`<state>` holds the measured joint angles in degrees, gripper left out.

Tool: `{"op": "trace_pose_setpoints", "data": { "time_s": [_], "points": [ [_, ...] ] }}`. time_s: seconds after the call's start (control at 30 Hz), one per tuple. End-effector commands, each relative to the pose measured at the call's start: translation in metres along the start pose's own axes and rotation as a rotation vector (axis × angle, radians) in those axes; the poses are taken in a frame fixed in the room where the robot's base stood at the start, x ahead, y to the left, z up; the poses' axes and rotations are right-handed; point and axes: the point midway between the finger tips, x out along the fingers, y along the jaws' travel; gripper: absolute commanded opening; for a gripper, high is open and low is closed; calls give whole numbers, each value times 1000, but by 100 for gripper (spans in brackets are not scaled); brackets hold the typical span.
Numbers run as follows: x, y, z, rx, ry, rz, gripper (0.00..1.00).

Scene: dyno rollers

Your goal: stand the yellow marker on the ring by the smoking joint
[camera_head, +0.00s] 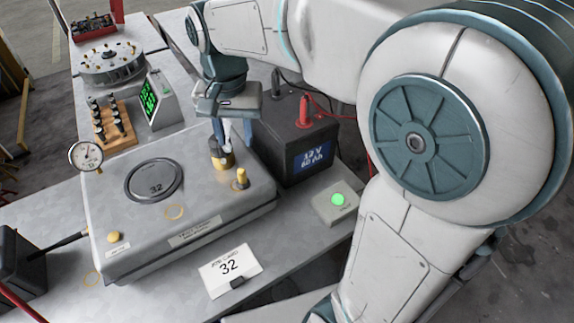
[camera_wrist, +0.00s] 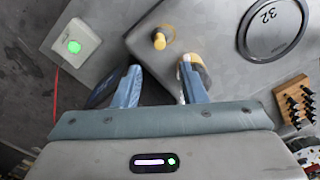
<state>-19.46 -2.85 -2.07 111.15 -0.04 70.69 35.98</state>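The yellow marker (camera_head: 241,178) stands upright near the right edge of the grey box top (camera_head: 205,198). In the wrist view the yellow marker (camera_wrist: 159,41) has a yellow ring partly showing around or just beside its foot; I cannot tell which. A brass joint (camera_head: 221,160) with a white plume (camera_head: 227,130) stands behind it; in the wrist view the joint (camera_wrist: 203,72) is partly hidden by the right finger. My gripper (camera_wrist: 160,67) is open and empty, its fingers apart, with the marker ahead of the gap. In the head view my gripper (camera_head: 219,130) is above the joint.
A black battery (camera_head: 296,150) stands close right of the box.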

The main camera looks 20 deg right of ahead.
Motion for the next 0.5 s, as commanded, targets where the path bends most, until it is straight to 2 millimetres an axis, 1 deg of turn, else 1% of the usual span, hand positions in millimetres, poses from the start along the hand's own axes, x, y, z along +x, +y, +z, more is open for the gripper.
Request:
{"op": "trace_pose_setpoints", "data": {
  "time_s": [0.03, 0.17, 0.2, 0.3, 0.4, 0.5],
  "points": [
    [0, 13, 4, -13, 15, -11, 38],
    [6, 53, 20, -87, 70, -40, 38],
    [10, 66, 27, -114, 91, -46, 38],
    [20, 94, 44, -182, 143, -55, 38],
    [32, 116, 60, -242, 192, -53, 38],
    [42, 130, 72, -288, 228, -46, 38]
  ]
}}
